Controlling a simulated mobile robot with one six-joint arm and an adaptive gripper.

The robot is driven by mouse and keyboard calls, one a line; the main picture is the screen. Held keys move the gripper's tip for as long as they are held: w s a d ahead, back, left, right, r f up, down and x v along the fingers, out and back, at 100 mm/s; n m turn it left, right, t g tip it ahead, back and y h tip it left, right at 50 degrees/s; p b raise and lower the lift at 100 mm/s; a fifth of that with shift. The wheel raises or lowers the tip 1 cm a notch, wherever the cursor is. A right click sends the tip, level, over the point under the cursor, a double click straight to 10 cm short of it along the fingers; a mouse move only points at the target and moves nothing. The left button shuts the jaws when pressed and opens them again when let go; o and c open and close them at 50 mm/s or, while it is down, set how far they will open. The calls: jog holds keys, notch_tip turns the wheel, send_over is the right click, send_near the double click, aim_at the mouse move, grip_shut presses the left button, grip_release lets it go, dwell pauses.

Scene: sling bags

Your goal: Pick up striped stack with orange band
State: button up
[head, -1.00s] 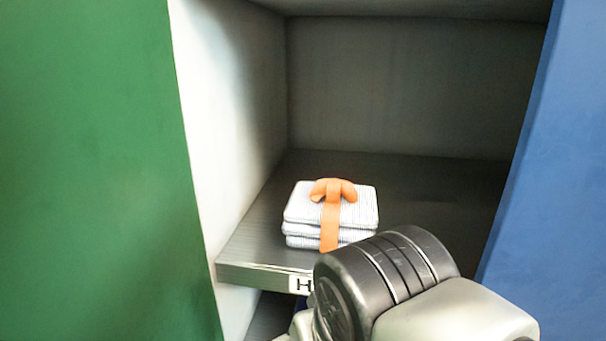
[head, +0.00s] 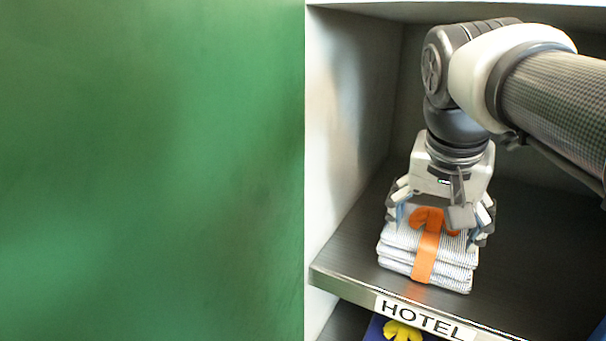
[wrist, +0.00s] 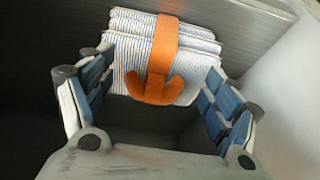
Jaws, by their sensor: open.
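The striped stack with the orange band (head: 400,258) lies flat on the shelf, near its front edge. It is white with thin dark stripes, in several folded layers, and the orange band ends in a bow on top. My gripper (head: 440,222) points down over the back part of the stack, with one finger at each side. In the wrist view, the stack (wrist: 135,45) sits between the spread blue-padded fingers of my gripper (wrist: 160,100). The gripper is open; the left finger is very near the stack, and I cannot tell if either touches it.
The stack's shelf (head: 345,275) carries a HOTEL label (head: 425,318) on its front edge. A white side wall (head: 345,130) stands left of the stack, beside a large green panel (head: 150,170). A dark blue item with a yellow shape (head: 402,332) shows below the shelf.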

aim_at(438, 211)
jog(key=w+d, duration=0.2)
jog(key=w, duration=0.1)
jog(key=w+d, duration=0.1)
jog(key=shift+w+f, duration=0.2)
jog(key=shift+f, duration=0.4)
jog(key=shift+s+a, duration=0.1)
jog(key=shift+c, duration=0.2)
jog(key=shift+c, duration=1.3)
jog(key=c, duration=1.5)
jog(key=shift+r, duration=0.1)
jog(key=shift+c, duration=0.3)
jog(key=shift+r+p, duration=0.15)
jog(key=shift+p, duration=0.15)
